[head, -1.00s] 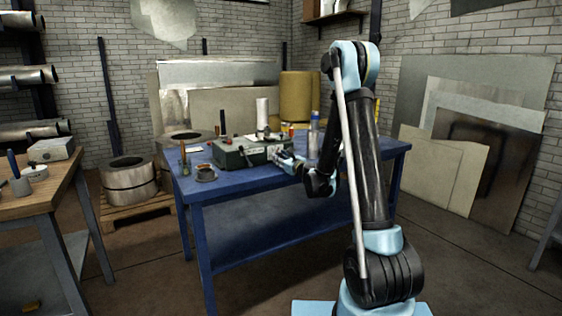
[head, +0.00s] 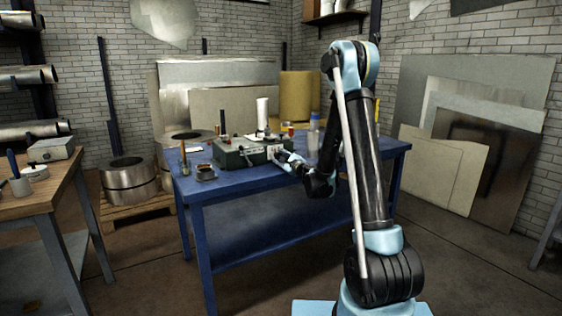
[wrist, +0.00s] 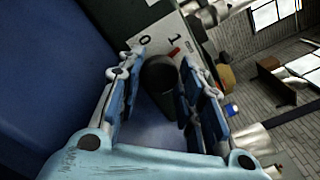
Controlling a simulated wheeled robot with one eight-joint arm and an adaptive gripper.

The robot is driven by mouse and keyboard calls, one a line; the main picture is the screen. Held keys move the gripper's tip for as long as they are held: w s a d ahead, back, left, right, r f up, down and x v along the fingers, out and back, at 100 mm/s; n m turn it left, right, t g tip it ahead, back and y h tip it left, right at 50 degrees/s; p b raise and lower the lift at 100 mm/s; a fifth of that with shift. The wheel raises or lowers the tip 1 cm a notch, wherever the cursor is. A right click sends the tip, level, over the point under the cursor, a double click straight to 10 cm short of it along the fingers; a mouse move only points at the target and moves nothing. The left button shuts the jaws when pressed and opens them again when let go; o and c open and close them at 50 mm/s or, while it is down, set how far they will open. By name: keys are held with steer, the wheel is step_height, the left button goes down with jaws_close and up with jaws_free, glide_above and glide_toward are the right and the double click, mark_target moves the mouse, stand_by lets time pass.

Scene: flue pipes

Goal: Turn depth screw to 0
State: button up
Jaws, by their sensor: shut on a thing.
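The depth screw's dark round knob (wrist: 160,76) shows between my fingers in the wrist view. Behind it is a pale plate (wrist: 160,40) with the figures 0 and 1. A small red mark on it shows beside the knob, nearer the 1 than the 0. My gripper (wrist: 162,84) is shut on the knob, one finger on each side. In the head view my gripper (head: 281,157) is at the right end of the green machine (head: 232,158) on the blue bench; the knob is too small to tell there.
The blue bench (head: 235,195) also carries a clear bottle (head: 313,138) close behind my arm, a white cylinder (head: 262,112) and a small dark cup (head: 206,173) at the left. A wooden table (head: 40,195) stands at the left.

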stand_by(0.4)
steer(key=o, duration=1.1)
steer(key=shift+c, duration=0.2)
step_height(320, 180, up, 10)
